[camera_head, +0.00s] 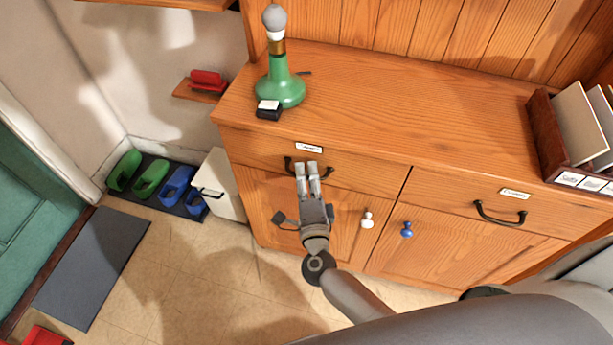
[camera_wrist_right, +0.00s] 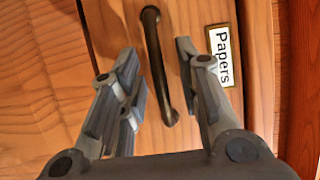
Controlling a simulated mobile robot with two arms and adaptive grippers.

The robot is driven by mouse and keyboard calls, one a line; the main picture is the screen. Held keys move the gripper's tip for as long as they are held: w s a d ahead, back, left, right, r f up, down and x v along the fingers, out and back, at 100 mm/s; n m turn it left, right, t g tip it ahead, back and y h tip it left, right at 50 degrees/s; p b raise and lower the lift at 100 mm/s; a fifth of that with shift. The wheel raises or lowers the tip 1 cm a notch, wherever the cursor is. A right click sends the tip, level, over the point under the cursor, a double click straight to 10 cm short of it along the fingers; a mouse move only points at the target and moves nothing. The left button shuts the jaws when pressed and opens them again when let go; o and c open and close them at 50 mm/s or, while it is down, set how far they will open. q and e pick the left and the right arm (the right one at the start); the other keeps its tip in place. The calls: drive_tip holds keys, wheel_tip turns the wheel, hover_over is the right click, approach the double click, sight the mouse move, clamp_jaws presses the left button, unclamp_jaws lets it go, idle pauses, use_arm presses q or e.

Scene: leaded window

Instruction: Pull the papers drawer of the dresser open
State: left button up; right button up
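The wooden dresser (camera_head: 400,110) has two drawers side by side. The left one is the papers drawer (camera_head: 350,172), and it looks shut. Its label (camera_wrist_right: 223,56) reads "Papers" in the right wrist view. Its dark bow handle (camera_wrist_right: 153,50) lies between the two fingers of my right gripper (camera_wrist_right: 157,52) in that view. The fingers are open, one on each side of the handle. I cannot tell whether they touch it. In the head view my right gripper (camera_head: 307,168) is at this handle and covers part of it. My left gripper is not in view.
The right drawer's handle (camera_head: 500,212) is free. Below are cupboard doors with a white knob (camera_head: 367,219) and a blue knob (camera_head: 407,229). A green lamp (camera_head: 279,85) and dark box (camera_head: 269,110) stand on top, with a card rack (camera_head: 560,135) at right. Shoes (camera_head: 150,178) lie left.

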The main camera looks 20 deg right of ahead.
clamp_jaws()
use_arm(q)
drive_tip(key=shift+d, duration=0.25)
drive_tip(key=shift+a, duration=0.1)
use_arm(e)
drive_tip(key=s+a, duration=1.1)
drive_tip(key=s, duration=0.6)
drive_tip(key=shift+a, duration=0.2)
unclamp_jaws()
drive_tip(key=shift+w, duration=0.1)
